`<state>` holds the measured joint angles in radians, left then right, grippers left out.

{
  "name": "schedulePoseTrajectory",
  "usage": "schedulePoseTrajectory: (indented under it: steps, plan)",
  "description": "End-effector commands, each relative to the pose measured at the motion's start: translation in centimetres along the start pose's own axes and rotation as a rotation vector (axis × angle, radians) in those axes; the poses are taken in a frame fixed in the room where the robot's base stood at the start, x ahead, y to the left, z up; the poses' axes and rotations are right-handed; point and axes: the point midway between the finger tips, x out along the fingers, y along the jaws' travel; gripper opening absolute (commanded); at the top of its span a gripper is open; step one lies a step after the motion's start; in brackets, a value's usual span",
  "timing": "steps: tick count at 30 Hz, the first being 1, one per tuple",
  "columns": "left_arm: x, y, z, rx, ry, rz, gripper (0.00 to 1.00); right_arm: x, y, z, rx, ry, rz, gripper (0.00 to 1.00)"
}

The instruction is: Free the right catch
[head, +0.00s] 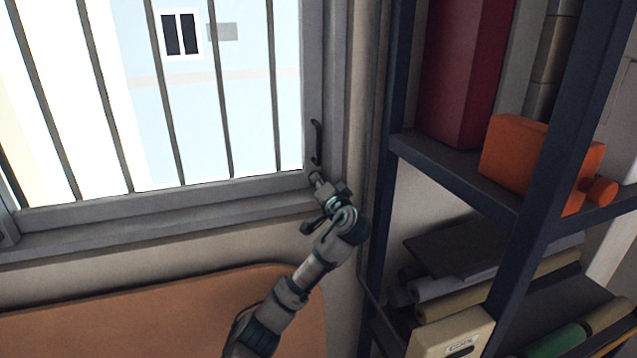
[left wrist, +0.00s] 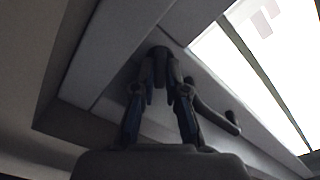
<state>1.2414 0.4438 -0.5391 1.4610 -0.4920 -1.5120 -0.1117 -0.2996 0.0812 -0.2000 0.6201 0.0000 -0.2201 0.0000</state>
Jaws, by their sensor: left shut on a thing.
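The window's right catch (head: 314,176) is a small grey piece at the lower right corner of the window frame (head: 250,192). My left gripper (head: 322,187) reaches up to that corner and is shut on the catch, hiding most of it. In the left wrist view, the two fingers of the left gripper (left wrist: 160,58) come together at a dark spot against the frame. A dark upright handle (head: 317,142) is just above the gripper on the frame's right side; it also shows in the left wrist view (left wrist: 215,112). My right gripper is not in view.
Dark bars (head: 164,95) cross the window. A dark shelf unit (head: 455,170) stands close on the right, with an orange box (head: 520,150), a red box (head: 465,70) and several rolls. A brown panel (head: 170,315) is below the sill.

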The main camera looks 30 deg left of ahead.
Motion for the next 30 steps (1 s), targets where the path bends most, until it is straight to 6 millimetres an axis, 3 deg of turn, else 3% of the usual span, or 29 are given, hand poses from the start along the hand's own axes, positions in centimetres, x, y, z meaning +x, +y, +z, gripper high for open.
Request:
schedulePoseTrajectory:
  steps: [18,30]
  plan:
    - [-0.04,0.40,-0.04,0.528,0.004,0.003,0.00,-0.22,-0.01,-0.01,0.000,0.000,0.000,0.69]
    - [-0.05,0.60,0.02,0.676,0.004,0.005,0.00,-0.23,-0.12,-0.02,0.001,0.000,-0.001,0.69]
